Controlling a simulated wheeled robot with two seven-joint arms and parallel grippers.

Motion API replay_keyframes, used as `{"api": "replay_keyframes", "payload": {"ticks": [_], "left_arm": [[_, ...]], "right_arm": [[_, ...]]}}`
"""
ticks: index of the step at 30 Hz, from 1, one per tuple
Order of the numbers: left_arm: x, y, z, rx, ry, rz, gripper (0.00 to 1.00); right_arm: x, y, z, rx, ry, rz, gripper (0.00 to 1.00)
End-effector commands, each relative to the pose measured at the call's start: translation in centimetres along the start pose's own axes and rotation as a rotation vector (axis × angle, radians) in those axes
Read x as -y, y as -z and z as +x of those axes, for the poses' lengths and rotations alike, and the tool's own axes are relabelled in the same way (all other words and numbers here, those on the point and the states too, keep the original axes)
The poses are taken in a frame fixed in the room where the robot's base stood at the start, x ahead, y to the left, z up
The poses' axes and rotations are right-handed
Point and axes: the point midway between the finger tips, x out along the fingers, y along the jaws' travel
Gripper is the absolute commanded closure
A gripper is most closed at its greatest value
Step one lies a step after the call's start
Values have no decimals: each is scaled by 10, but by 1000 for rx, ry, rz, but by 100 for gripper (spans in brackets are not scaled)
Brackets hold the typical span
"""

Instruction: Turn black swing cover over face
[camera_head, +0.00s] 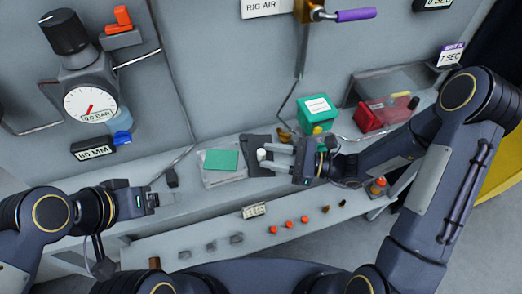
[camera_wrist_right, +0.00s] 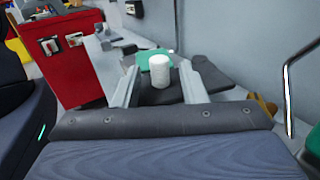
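The green face (camera_head: 221,160) sits on a grey block on the ledge. The black swing cover (camera_head: 257,143) lies to its right, off the face, partly hidden by my right gripper (camera_head: 270,157). A white cylindrical peg (camera_head: 262,155) stands at the cover. In the right wrist view the peg (camera_wrist_right: 160,78) is between the two spread fingers of my right gripper (camera_wrist_right: 165,85), with gaps on both sides.
A green box (camera_head: 317,112) and a red box (camera_head: 369,118) stand right of the cover. A pressure gauge (camera_head: 91,105) is on the wall at left. A lower strip (camera_head: 262,225) with several orange buttons runs in front. The ledge between left gripper and face is mostly clear.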

Motion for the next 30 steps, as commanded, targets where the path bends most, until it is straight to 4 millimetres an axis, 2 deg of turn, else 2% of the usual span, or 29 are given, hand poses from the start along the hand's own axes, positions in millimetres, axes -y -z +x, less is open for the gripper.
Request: {"api": "replay_keyframes", "payload": {"ticks": [3, 6, 16, 17, 25, 30], "left_arm": [[-2, 3, -5, 0, 0, 0, 24], [-3, 3, -7, 0, 0, 0, 24], [-3, 3, -7, 0, 0, 0, 24], [-3, 3, -7, 0, 0, 0, 24], [-3, 3, -7, 0, 0, 0, 24], [-3, 3, -7, 0, 0, 0, 24]], "right_arm": [[-1, -1, 17, -1, -4, 1, 62], [-1, -1, 27, -1, -3, 1, 62], [0, 0, 32, -2, 0, -1, 62], [0, 0, 32, -2, 0, -1, 63], [0, 0, 31, -2, 0, -1, 98], [0, 0, 31, -2, 0, -1, 100]]}}
